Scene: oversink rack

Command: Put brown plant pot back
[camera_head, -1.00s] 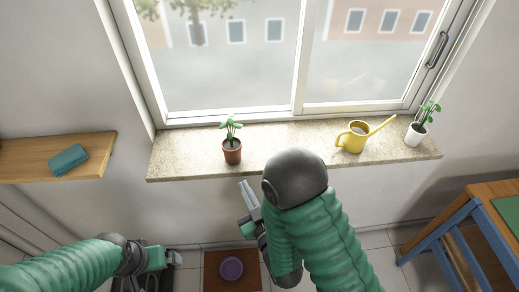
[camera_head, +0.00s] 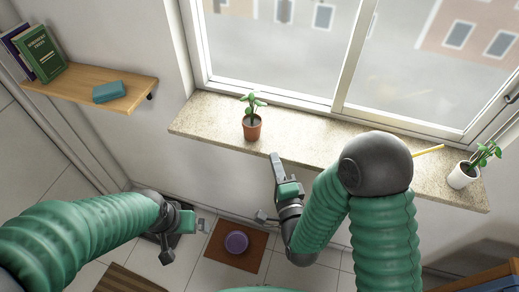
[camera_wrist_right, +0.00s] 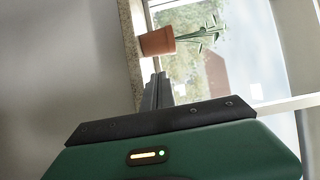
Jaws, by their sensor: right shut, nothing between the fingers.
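The brown plant pot (camera_head: 252,128) with a green plant stands upright on the stone windowsill (camera_head: 208,115), left of its middle. It also shows, sideways, in the right wrist view (camera_wrist_right: 157,41), just beyond the fingertips. My right gripper (camera_head: 276,160) is shut and empty at the sill's front edge, just right of the pot and apart from it. Its closed fingers (camera_wrist_right: 155,90) point toward the pot in the wrist view. My left gripper (camera_head: 184,238) hangs low at the left, far from the pot; its finger opening is unclear.
A yellow watering can's spout (camera_head: 429,150) shows behind my right arm; its body is hidden. A white pot (camera_head: 462,175) with a plant stands at the sill's right end. A wooden shelf (camera_head: 132,98) holds books and a teal item. A purple bowl (camera_head: 236,242) lies on a brown mat.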

